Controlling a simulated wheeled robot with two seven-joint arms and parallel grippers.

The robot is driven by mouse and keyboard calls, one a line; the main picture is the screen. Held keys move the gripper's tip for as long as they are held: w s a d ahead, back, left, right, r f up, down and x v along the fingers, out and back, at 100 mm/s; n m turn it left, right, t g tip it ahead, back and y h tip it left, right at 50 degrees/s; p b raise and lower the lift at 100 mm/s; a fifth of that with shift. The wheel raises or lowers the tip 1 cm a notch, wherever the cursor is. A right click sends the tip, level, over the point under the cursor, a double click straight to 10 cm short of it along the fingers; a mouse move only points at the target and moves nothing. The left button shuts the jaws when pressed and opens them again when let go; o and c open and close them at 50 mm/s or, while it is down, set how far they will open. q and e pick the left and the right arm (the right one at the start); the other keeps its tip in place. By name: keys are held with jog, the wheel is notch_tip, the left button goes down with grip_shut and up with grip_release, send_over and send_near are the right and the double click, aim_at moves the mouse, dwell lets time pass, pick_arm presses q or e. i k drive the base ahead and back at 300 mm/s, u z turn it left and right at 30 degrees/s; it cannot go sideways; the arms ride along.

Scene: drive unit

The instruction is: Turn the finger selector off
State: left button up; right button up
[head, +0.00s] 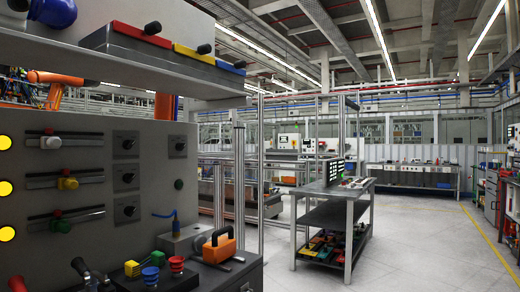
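A grey control panel (100,235) fills the left of the head view. It carries several black rotary knobs on dark square plates: an upper one (127,144), a middle one (128,177), a lower one (129,210) and one further right (180,146). I cannot tell which control is the finger selector, and the knobs' settings are too small to read. Neither of my grippers is in view.
Yellow round lamps (6,188) line the panel's left edge. Its ledge holds a black-knobbed lever (80,267), red (176,264) and blue (150,275) buttons and an orange handle (219,247). A shelf (130,70) overhangs the panel. A workbench (333,190) stands beyond; floor (430,240) at right is clear.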

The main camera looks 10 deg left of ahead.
aim_at(180, 147)
jog(key=z, duration=0.6)
jog(key=i, duration=2.5)
jog(key=u, duration=2.75)
